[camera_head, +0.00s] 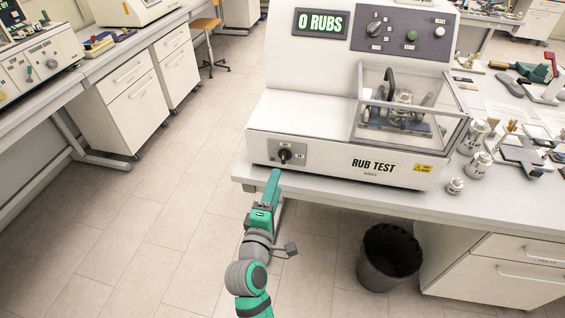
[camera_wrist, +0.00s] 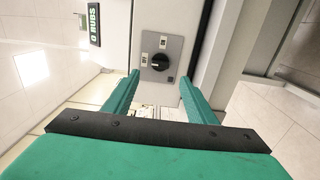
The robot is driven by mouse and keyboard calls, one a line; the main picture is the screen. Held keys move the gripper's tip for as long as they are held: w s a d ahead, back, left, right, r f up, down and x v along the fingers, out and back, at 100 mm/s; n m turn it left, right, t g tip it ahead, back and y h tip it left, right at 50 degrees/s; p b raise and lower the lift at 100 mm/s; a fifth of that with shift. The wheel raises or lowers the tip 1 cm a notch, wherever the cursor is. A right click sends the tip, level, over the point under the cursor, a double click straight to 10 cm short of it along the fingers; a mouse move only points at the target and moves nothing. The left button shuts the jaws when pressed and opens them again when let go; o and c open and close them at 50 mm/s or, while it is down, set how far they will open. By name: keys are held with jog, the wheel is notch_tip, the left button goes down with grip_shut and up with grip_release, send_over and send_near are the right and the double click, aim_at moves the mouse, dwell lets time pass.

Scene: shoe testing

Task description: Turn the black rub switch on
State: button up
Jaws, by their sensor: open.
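The black rub switch (camera_head: 284,156) is a round knob on a grey plate at the lower left front of the white rub test machine (camera_head: 306,128). In the wrist view the black switch (camera_wrist: 160,62) sits ahead of my gripper, between the lines of the two green fingers. My gripper (camera_head: 274,174) is just in front of and below the switch in the head view. In the wrist view my gripper (camera_wrist: 157,88) is open with nothing between its fingers. I see a gap between the fingertips and the knob, and cannot tell its exact size.
The machine's display (camera_head: 321,23) reads "0 RUBS". A clear cover (camera_head: 408,108) encloses the mechanism. Metal weights (camera_head: 474,138) stand on the table (camera_head: 345,187) to the right. A dark bin (camera_head: 388,258) stands on the floor below. The floor to the left is clear.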

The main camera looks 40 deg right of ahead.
aim_at(283, 160)
jog(key=x, duration=1)
jog(key=c, duration=1)
